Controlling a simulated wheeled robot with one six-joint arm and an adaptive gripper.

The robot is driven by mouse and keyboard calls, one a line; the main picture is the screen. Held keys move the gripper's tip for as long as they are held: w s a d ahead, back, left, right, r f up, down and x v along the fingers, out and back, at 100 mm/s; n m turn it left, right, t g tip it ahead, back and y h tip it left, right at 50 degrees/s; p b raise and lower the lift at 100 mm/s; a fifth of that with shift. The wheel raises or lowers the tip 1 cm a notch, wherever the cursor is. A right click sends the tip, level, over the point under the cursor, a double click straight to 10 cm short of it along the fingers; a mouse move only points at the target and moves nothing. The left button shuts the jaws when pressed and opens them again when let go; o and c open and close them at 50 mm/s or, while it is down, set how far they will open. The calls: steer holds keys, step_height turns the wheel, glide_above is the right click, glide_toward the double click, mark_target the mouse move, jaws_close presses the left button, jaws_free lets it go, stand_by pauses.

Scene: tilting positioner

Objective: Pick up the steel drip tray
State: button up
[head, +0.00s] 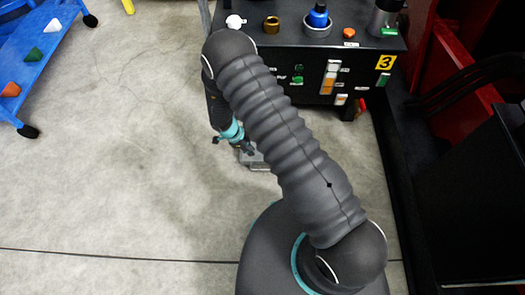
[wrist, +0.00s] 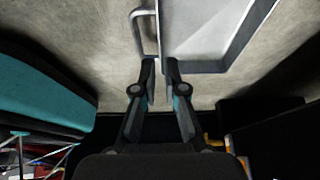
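The steel drip tray (wrist: 207,65) is a shallow light-grey metal tray with a raised rim, lying on the floor. It fills the upper middle and right of the wrist view, and a bent bar handle (wrist: 138,32) sticks out from its left side. In the head view a small part of the tray (head: 259,166) shows beside my arm. My gripper (wrist: 161,66) points at the tray's near left corner, with a narrow gap between its fingertips. The fingers hide that corner, and I cannot tell whether they touch it. In the head view my arm partly covers my gripper (head: 243,147).
A dark cabinet (head: 310,95) with several items on top and coloured labels on its front stands behind the tray. A blue cart (head: 45,45) is at the upper left. Red equipment (head: 450,75) is at the right. The concrete floor on the left is clear.

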mark_target(262, 162)
steer(key=x, duration=1.2)
steer(key=shift+d+r+b, duration=0.1)
steer(key=shift+b, duration=0.25)
jaws_close()
steer(key=shift+r, duration=0.1)
